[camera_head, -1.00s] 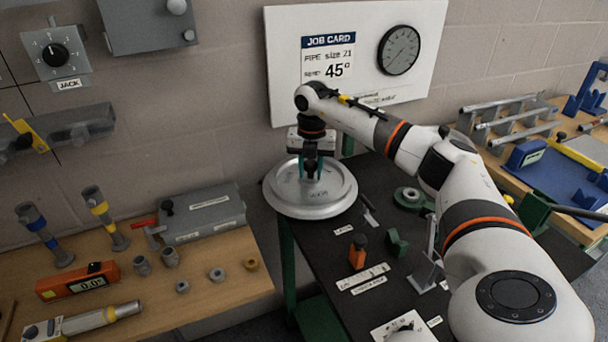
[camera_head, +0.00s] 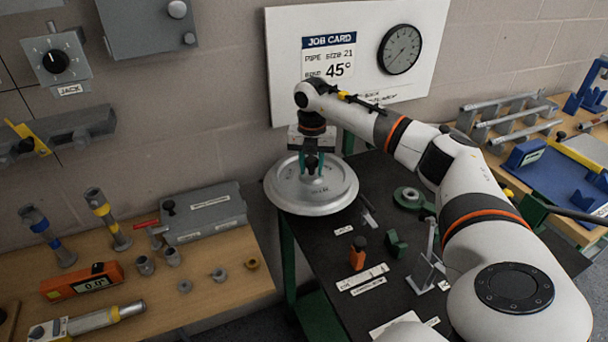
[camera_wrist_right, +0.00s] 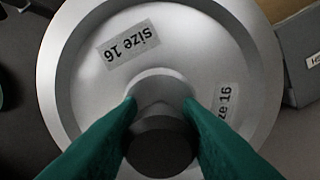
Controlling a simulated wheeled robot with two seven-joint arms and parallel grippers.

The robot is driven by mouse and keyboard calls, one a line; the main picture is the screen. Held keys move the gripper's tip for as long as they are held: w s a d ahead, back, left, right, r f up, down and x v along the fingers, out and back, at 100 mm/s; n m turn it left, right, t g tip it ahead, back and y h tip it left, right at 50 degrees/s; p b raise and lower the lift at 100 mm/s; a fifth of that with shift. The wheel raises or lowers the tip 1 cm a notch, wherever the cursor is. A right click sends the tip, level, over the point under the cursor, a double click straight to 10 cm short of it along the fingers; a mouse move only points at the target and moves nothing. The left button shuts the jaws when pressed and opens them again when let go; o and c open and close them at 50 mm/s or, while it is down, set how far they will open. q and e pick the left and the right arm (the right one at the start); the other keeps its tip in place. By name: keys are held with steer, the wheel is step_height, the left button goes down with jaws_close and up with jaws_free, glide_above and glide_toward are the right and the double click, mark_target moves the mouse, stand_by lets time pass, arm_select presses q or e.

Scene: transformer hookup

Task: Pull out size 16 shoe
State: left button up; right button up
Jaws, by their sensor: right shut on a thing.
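The size 16 shoe (camera_head: 285,195) is a round silver disc with a wide rim and a raised hub. It sits at the left back corner of the dark table. In the right wrist view the shoe (camera_wrist_right: 85,95) fills the middle, and two labels on it read size 16. My right gripper (camera_head: 312,168) points down over its centre. Its teal fingers (camera_wrist_right: 160,110) are shut on the shoe's central knob, which has a dark top. The shoe's underside is hidden. My left gripper is not in view.
A green roll (camera_head: 409,198), an orange block (camera_head: 358,254) and a green block (camera_head: 396,244) stand on the dark table (camera_head: 330,270). A grey box (camera_head: 205,213) is on the wooden bench at left. The job card board (camera_head: 290,60) is behind the shoe.

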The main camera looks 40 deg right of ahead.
steer(key=shift+d+r, duration=0.1)
steer(key=shift+r, duration=0.1)
steer(key=o, duration=1.2)
steer(key=shift+f, duration=0.15)
step_height(320, 180, up, 5)
steer(key=p, duration=0.4)
